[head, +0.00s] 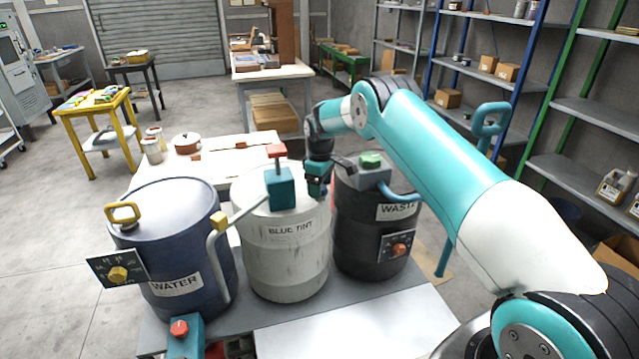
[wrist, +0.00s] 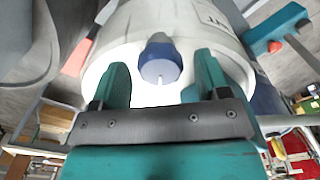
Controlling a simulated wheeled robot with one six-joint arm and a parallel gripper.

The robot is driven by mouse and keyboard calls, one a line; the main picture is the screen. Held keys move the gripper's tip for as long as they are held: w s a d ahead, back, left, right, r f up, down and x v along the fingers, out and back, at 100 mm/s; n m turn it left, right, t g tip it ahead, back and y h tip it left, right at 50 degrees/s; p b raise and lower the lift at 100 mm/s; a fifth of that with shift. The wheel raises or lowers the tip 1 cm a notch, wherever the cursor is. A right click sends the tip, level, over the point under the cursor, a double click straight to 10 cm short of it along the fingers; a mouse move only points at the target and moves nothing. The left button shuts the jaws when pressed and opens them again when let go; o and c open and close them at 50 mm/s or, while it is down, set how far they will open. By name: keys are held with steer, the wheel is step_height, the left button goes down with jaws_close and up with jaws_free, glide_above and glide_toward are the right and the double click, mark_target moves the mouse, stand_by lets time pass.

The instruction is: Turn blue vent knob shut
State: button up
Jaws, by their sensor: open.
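The blue vent knob (wrist: 160,62) sits on the white lid of the pale drum labelled BLUE TINT (head: 287,262). It has a dark blue grip and a round blue face with a small white mark. My gripper (head: 318,190) is over the right side of that drum's lid. In the wrist view its two teal fingers are open, one on each side of the knob, with a visible gap on both sides. The knob appears just ahead of the fingertips; whether it lies fully between them in depth I cannot tell. In the head view my gripper mostly hides the knob.
A teal valve block with a red handle (head: 277,151) stands on the same lid, left of my gripper. The dark WASTE drum (head: 370,255) is close on the right. The blue WATER drum (head: 172,240) stands left.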

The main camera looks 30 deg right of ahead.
steer(key=c, duration=0.9)
steer(key=shift+b, duration=0.3)
steer(key=m+b, duration=0.2)
steer(key=shift+f+m, duration=0.1)
steer(key=shift+m, duration=0.3)
steer(key=shift+m+b, duration=0.85)
steer(key=shift+m, duration=1.35)
steer(key=o, duration=0.9)
